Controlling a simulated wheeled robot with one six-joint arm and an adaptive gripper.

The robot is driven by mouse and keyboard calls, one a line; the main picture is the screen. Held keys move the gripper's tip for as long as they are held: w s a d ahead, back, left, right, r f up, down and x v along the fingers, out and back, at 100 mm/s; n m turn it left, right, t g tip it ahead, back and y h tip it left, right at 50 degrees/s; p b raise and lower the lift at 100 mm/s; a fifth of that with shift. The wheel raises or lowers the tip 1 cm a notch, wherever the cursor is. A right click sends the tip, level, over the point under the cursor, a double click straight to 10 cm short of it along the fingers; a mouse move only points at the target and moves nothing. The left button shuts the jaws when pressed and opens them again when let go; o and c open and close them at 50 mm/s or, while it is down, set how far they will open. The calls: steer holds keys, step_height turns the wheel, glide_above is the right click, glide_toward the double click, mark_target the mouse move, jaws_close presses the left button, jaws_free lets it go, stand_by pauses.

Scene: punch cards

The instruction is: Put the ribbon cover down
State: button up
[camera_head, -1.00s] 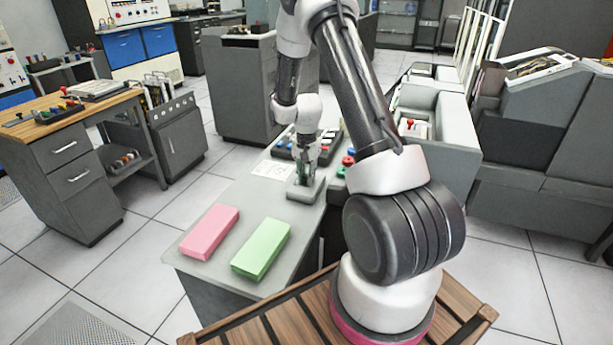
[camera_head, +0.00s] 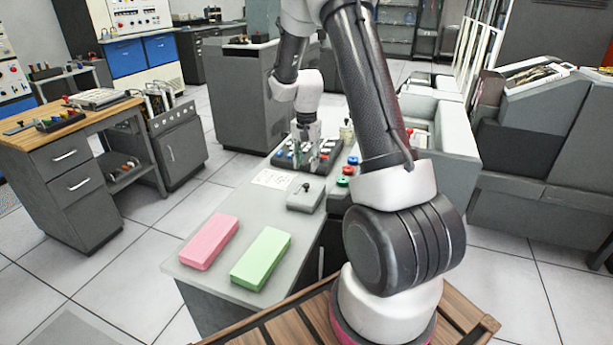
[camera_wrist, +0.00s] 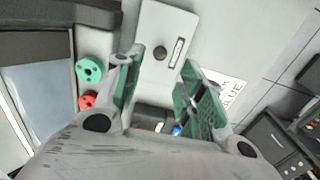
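The ribbon cover is a flat grey plate (camera_head: 307,194) with a dark knob, lying on the grey worktop (camera_head: 243,208) behind the pink and green blocks. It also shows in the wrist view (camera_wrist: 154,28), where the knob and a slot face me. My gripper (camera_head: 314,166) is just behind and above the cover in the head view. In the wrist view my gripper (camera_wrist: 158,75) has its two green-padded fingers spread apart with nothing held between them. The cover lies beyond the fingertips, apparently clear of them.
A pink block (camera_head: 209,242) and a green block (camera_head: 260,258) lie at the worktop's front. A printed white card (camera_head: 272,179) lies left of the cover. Green (camera_head: 342,182) and red (camera_head: 348,170) spools stand right of it. A dark tray (camera_head: 285,156) is behind.

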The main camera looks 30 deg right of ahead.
steer(key=s+a+r+n+t, duration=0.1)
steer(key=s+a+r+n, duration=0.1)
steer(key=s+r, duration=0.5)
steer(key=s+a+r+n+t, duration=0.1)
steer(key=s+a+r+n, duration=0.1)
steer(key=r, duration=0.9)
steer(key=s+a+r+n+t, duration=0.1)
steer(key=s+a+r+n, duration=0.1)
steer(key=s, duration=0.8)
steer(key=s+a+r+n+t, duration=0.1)
steer(key=s+r+n, duration=0.3)
steer(key=s, duration=0.7)
steer(key=shift+a, duration=0.55)
steer(key=shift+r, duration=0.1)
